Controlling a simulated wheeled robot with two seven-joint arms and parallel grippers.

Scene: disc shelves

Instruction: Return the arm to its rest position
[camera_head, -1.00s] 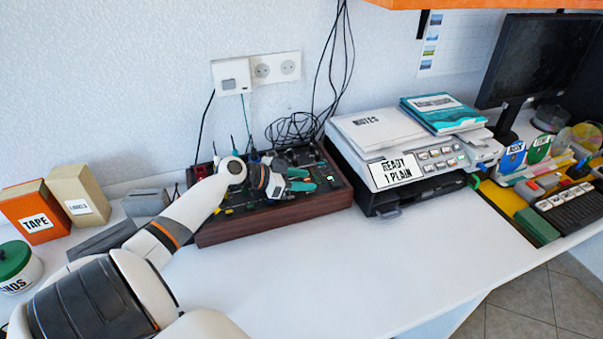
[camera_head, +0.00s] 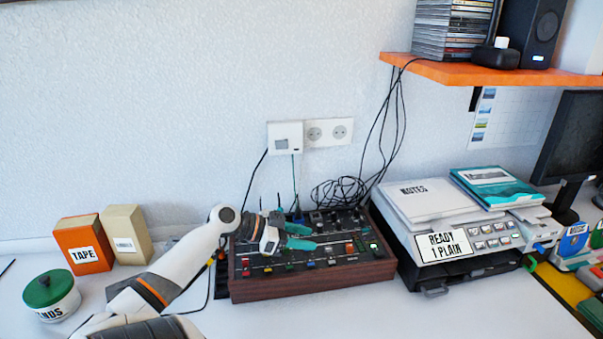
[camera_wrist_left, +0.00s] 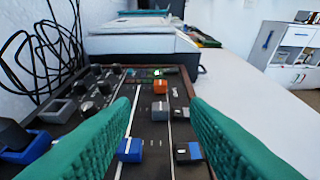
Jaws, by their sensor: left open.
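My left arm comes in from the lower left in the head view. My left gripper (camera_head: 301,237), with teal fingers, is over the mixing console (camera_head: 315,289), a wood-sided box with knobs and sliders. The fingers are apart with nothing between them. In the left wrist view the two teal fingertips (camera_wrist_left: 160,115) stand wide on either side, and the console's dark panel (camera_wrist_left: 152,130) with blue, grey and orange slider caps shows between and below them. I cannot tell whether the fingers touch the console. My right gripper is not in view.
A printer (camera_head: 470,245) with notes and a teal book on top stands right of the console. An orange box (camera_head: 82,245), a beige box (camera_head: 126,235) and a green-lidded jar (camera_head: 52,296) stand at the left. An orange shelf (camera_head: 490,72) hangs above. The front table is clear.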

